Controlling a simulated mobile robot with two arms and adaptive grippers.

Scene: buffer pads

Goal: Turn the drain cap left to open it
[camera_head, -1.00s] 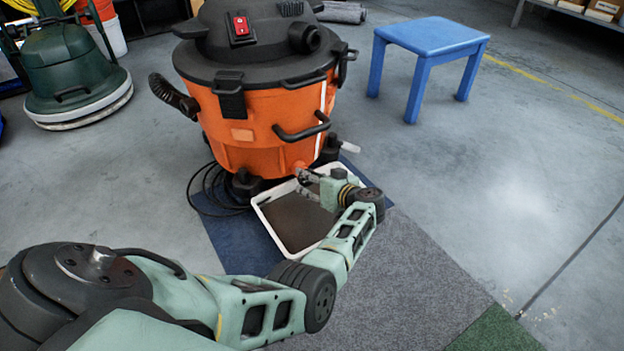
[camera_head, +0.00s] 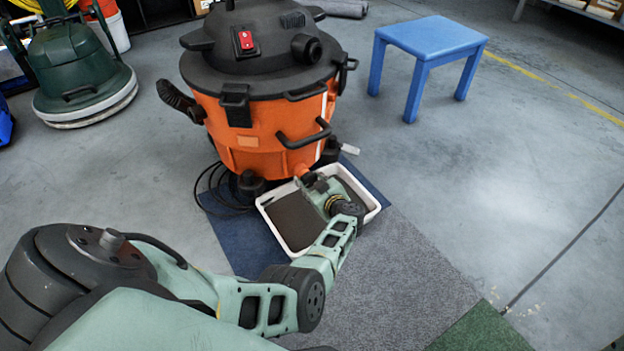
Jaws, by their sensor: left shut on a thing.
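The orange wet vacuum (camera_head: 262,130) with a black lid stands upright on the floor. Its drain outlet (camera_head: 300,170) is low on the front, above a white-rimmed tray (camera_head: 282,236). My left gripper (camera_head: 308,180) reaches in from the lower left over the tray, with its fingertips at the outlet. It is shut on the drain cap, which is mostly hidden behind the fingers. My right gripper is not in view.
The tray has a dark inside and sits on a blue mat (camera_head: 228,240) beside a grey mat (camera_head: 400,270). A blue stool (camera_head: 432,38) stands at the back right. A green floor machine (camera_head: 75,70) is at the left.

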